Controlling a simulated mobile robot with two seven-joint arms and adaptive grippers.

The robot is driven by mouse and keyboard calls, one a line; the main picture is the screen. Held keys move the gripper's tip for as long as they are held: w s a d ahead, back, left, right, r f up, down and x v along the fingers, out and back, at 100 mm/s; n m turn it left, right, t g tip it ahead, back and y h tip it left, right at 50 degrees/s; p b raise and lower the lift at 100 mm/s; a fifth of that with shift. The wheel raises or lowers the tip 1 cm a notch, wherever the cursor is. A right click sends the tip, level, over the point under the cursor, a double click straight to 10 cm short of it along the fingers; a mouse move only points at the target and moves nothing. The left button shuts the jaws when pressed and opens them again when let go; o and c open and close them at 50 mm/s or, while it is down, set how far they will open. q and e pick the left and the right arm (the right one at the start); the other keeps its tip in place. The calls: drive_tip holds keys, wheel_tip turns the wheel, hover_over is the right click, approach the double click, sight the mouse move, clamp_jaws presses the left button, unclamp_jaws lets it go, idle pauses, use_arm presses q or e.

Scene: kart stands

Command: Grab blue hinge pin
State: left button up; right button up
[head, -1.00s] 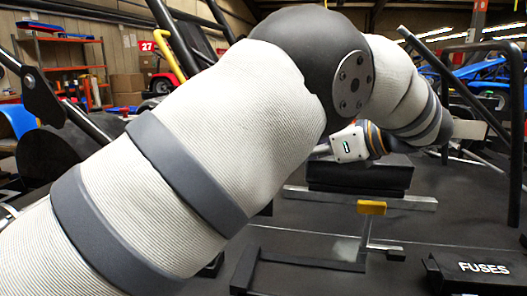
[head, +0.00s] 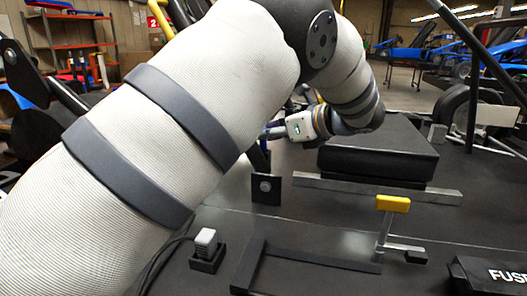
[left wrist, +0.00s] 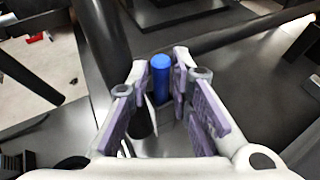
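The blue hinge pin (left wrist: 160,78) shows in the left wrist view as an upright blue cylinder with a rounded top. It stands between the fingertips of my left gripper (left wrist: 164,74). The purple-padded fingers are apart, one on each side of the pin, with a small gap showing on the right. Whether the left pad touches the pin is hard to tell. In the head view my left gripper (head: 272,132) is small and partly seen beyond my arm; the pin cannot be made out clearly there. My right gripper is not in view.
A yellow-topped metal stand (head: 393,203) is right of the gripper. A black block (head: 385,150) lies behind it. A small connector on a black base (head: 206,245) and a FUSES box (head: 490,275) stand in front. Dark bars (left wrist: 95,50) run close by the gripper.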

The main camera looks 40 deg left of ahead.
use_arm(q)
clamp_jaws()
drive_tip(key=shift+r, duration=0.15)
